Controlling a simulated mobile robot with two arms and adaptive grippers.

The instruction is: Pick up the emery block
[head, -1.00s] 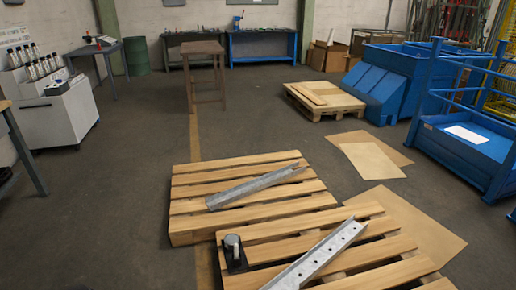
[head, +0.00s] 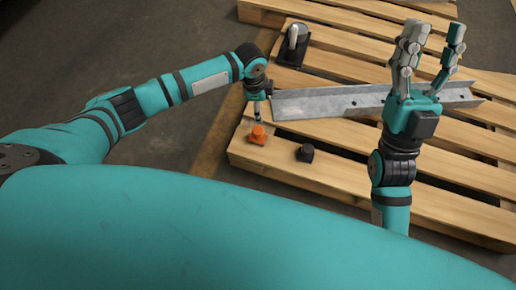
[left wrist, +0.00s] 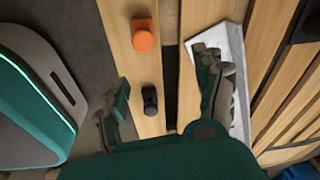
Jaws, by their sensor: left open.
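Two small pieces lie on the near slats of the wooden pallet (head: 262,167). One is an orange piece with a round top (head: 258,135), also in the left wrist view (left wrist: 143,37). The other is a small black block (head: 305,153), also in the left wrist view (left wrist: 150,100). I cannot tell for sure which is the emery block; the black one seems likelier. My left gripper (head: 258,112) points down near the orange piece. In the left wrist view its open fingers (left wrist: 163,95) frame the black block without visible contact. My right gripper (head: 432,55) is raised, fingers spread and empty.
A grey metal rail with holes (head: 330,103) lies across the pallet, partly behind my right gripper. A dark-based holder with a pale cylinder (head: 292,45) stands beyond it. Bare floor (head: 150,40) shows on the left.

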